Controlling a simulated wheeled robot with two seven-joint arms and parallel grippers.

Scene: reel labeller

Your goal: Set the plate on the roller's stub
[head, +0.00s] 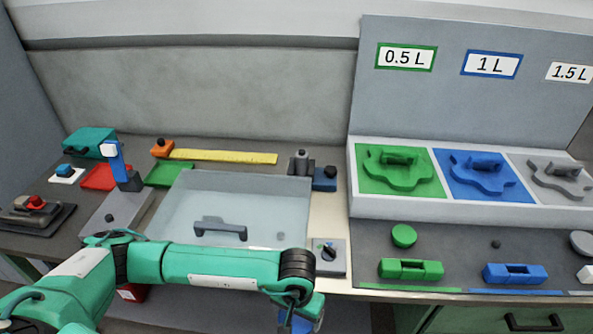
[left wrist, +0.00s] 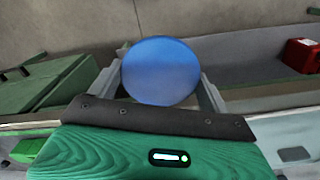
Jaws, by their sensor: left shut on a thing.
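The plate is a blue round disc (left wrist: 160,72), seen face-on between the two grey fingers of my left gripper (left wrist: 160,95) in the left wrist view. My left gripper (head: 300,318) is shut on it and is low at the front edge of the bench in the head view, where only a bit of blue shows. A small dark stub (head: 496,244) stands bare behind the blue handled block (head: 515,273), well right of and beyond my left gripper. I cannot tell for sure that this is the roller's stub. My right gripper is not in view.
A green disc (head: 403,236) and a grey disc (head: 582,243) lie either side of the dark stub. Behind them a white tray (head: 445,211) holds green, blue and grey shaped pieces. A clear shallow bin (head: 270,205) and a knob box (head: 328,257) are near my left arm.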

